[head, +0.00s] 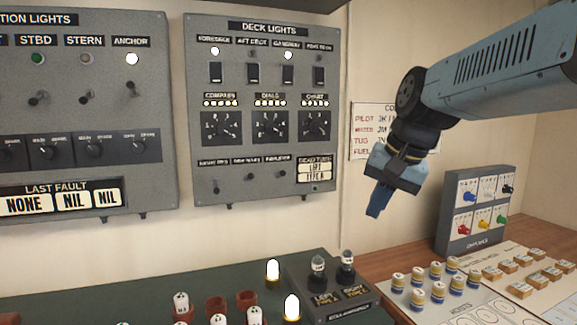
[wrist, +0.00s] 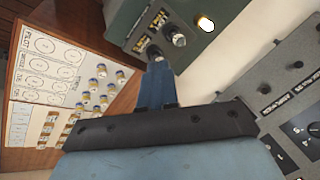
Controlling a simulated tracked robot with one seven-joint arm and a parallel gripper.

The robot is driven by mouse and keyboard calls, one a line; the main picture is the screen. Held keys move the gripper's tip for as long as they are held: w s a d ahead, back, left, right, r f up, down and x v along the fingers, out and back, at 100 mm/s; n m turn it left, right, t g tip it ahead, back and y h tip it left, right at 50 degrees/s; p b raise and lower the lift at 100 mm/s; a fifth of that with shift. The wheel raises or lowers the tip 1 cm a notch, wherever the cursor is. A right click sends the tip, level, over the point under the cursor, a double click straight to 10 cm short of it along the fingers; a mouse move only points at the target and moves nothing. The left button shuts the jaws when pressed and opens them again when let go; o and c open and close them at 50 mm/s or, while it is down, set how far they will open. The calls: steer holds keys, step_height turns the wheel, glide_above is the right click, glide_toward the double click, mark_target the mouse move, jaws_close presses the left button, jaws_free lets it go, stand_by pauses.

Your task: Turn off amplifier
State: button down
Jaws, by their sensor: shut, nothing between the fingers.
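The grey DECK LIGHTS panel (head: 265,110) hangs on the wall left of my gripper. Its bottom row has three small toggles under labels. The right toggle (head: 281,174) sits under a label that seems to read AMPLIFIER; its up or down position is too small to tell. My gripper (head: 374,210) is shut and empty, pointing down in front of the wall, right of the panel and apart from it. In the wrist view my gripper's fingers (wrist: 157,85) are together. The panel's edge (wrist: 270,75) shows at right there, with a toggle (wrist: 265,88) I cannot identify.
A dark green console (head: 235,275) below carries glowing lamps, a LEFT/RIGHT selector box (head: 335,292) and fuse-like pieces. A wooden desk (head: 385,262) at right holds several small jars, blocks and a grey cabinet (head: 476,210). The space between my gripper and the panel is clear.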

steer(key=w+a+r+m+g+y, duration=0.1)
steer(key=w+r+m+y, duration=0.2)
steer(key=w, duration=0.9)
steer(key=w+a+r+m+g+y, duration=0.1)
steer(key=w+r+m+y, duration=0.3)
steer(key=w+r, duration=0.4)
steer(key=w+m+g, duration=0.1)
steer(key=w, duration=0.4)
steer(key=shift+w+a+r+m, duration=0.25)
steer(key=shift+a+m, duration=0.05)
glide_toward(280, 174)
steer(key=x, duration=0.5)
steer(key=shift+w+f, duration=0.3)
